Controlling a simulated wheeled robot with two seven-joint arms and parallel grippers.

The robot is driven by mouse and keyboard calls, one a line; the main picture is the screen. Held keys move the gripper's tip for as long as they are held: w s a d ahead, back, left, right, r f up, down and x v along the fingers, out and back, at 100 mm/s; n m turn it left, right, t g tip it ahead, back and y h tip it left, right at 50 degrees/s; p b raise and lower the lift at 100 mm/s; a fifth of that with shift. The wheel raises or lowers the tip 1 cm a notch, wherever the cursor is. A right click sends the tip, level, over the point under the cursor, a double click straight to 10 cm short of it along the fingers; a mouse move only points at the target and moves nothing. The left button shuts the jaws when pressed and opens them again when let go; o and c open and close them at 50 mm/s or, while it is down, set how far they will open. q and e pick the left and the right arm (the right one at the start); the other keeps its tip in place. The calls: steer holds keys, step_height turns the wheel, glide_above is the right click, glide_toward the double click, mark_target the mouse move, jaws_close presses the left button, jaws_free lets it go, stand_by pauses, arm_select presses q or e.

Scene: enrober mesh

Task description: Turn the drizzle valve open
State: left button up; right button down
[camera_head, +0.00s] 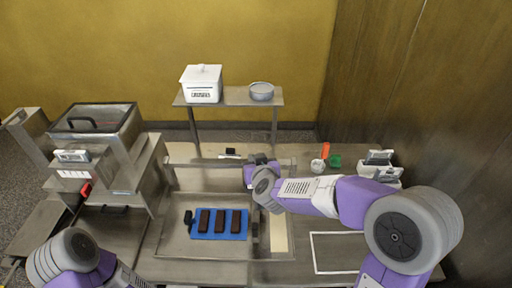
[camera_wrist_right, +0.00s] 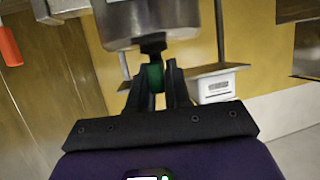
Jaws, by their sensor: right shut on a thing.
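In the right wrist view, a metal vessel (camera_wrist_right: 160,18) hangs above a short black stem with a green valve handle (camera_wrist_right: 154,76) under it. My right gripper (camera_wrist_right: 160,75) has its dark fingers on either side of the green handle and is shut on it. In the head view, my right gripper (camera_head: 256,166) is at the metal bar (camera_head: 212,163) over the work table; my arm hides the valve there. My left arm shows at the bottom left, but its gripper is out of the picture.
Three dark bars (camera_head: 221,221) lie on a blue mat (camera_head: 214,237) below the bar. A white box (camera_head: 202,84) and grey bowl (camera_head: 262,91) sit on the back shelf. A green cup (camera_head: 335,161) is at the right.

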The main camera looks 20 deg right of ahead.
steer(key=shift+m+g+h+p, duration=0.3)
steer(key=shift+m+h+p, duration=1.1)
steer(key=shift+p, duration=0.35)
steer(key=shift+d, duration=0.1)
steer(key=c, duration=1.2)
jaws_free()
steer(key=shift+o, duration=0.2)
steer(key=shift+s+a+r, duration=0.2)
steer(key=shift+s+r, duration=0.05)
steer(key=shift+s, duration=0.2)
steer(key=p+v, duration=0.1)
steer(key=v, duration=0.5)
steer(key=shift+s, duration=0.25)
